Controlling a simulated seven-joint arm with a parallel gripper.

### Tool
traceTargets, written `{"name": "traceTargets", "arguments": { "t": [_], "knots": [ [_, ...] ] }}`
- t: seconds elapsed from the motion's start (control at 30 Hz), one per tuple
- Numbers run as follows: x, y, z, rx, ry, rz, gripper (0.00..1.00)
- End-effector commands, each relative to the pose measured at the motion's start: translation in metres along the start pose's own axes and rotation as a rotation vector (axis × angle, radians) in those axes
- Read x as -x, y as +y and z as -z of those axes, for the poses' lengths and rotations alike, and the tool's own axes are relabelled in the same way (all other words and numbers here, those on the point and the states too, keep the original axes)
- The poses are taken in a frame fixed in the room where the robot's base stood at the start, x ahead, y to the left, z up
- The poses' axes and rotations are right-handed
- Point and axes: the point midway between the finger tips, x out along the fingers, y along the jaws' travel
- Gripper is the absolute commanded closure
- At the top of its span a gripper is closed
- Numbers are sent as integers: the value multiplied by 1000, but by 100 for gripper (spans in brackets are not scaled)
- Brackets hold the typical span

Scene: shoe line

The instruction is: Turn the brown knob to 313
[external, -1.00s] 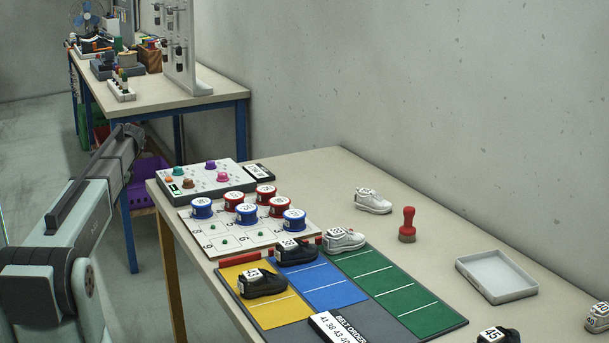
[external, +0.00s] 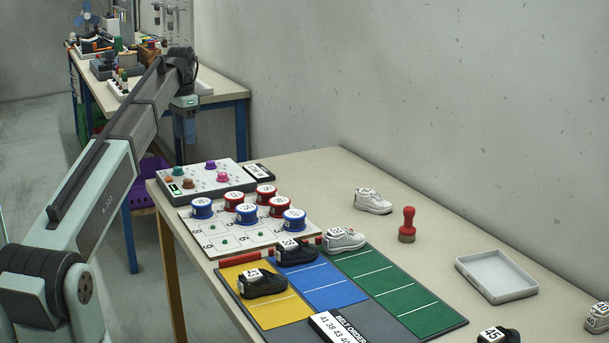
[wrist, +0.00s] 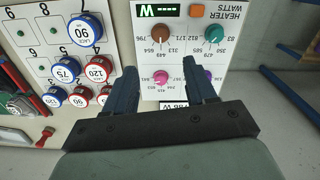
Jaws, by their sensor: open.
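The brown knob (external: 188,183) is on the white panel (external: 232,184) at the far left end of the table. My gripper (external: 190,138) is above the panel's far side, pointing down. In the wrist view my gripper (wrist: 160,80) is open and empty, its fingers either side of the pink knob (wrist: 162,77).
The panel also has a teal knob (wrist: 215,34), a purple knob (wrist: 208,75) and an orange button (wrist: 197,11). A white board with several red and blue round tins (external: 247,212) stands close by. A number card (external: 259,173) lies at the panel's end. The wall is behind.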

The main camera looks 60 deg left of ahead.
Motion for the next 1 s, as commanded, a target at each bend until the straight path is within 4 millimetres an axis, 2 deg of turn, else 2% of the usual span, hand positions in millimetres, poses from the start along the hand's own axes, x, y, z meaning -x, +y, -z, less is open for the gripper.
{"name": "traceTargets", "arguments": {
  "t": [0.4,0.6,0.8,1.0],
  "knots": [
    [-72,0,-2,0,-3,-1,44],
    [-101,0,-2,0,-2,0,44],
    [-119,-1,-1,0,-2,1,44],
    [-125,-1,-1,0,-1,2,44]
  ]
}}
